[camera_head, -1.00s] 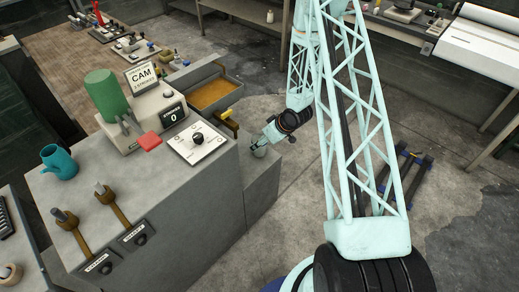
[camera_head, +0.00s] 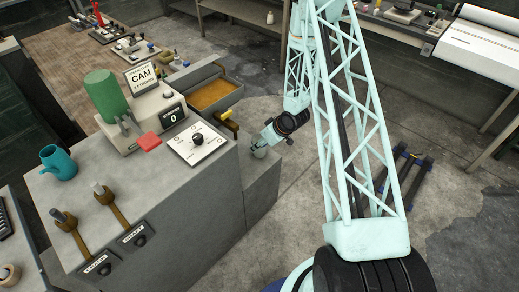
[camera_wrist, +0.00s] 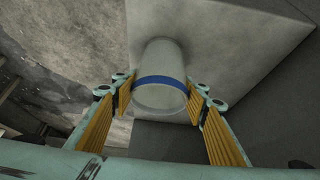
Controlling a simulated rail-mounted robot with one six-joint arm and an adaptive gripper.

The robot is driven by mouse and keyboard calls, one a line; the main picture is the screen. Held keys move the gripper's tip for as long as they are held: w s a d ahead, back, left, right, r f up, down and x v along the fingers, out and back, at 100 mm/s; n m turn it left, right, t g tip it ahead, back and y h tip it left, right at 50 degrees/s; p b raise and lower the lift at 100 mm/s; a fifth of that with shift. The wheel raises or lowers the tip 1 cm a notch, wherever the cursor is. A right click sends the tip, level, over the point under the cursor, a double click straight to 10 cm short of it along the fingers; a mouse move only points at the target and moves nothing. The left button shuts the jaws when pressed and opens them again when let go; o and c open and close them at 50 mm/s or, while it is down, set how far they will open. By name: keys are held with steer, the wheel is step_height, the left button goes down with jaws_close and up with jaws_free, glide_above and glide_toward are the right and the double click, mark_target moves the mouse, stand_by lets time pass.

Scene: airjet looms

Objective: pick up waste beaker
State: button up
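The waste beaker is a pale, translucent cup with a blue band. In the wrist view the beaker (camera_wrist: 160,98) stands between the two yellow-padded fingers of my gripper (camera_wrist: 161,90), its body reaching toward a grey surface (camera_wrist: 225,45). The fingertips lie close along both sides of it; I cannot tell whether they touch. In the head view my gripper (camera_head: 267,137) is low beside the grey machine cabinet, and the small beaker (camera_head: 259,151) shows just below it on a lower grey block (camera_head: 262,180). The gripper partly hides it.
The tall grey cabinet (camera_head: 205,225) is just left of my gripper, carrying a teal mug (camera_head: 58,162), a green cylinder (camera_head: 106,95) and a control panel (camera_head: 197,144). An open bin (camera_head: 212,93) and a yellow handle (camera_head: 229,124) are behind.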

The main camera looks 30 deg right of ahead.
steer(key=c, duration=0.5)
steer(key=shift+o, duration=0.2)
steer(key=shift+r, duration=0.1)
steer(key=shift+r+p, duration=0.5)
steer(key=shift+r, duration=0.85)
steer(key=s+r+p, duration=0.1)
steer(key=s+r, duration=0.1)
steer(key=s, duration=1.4)
steer(key=shift+a, duration=0.15)
steer(key=shift+w+r, duration=0.1)
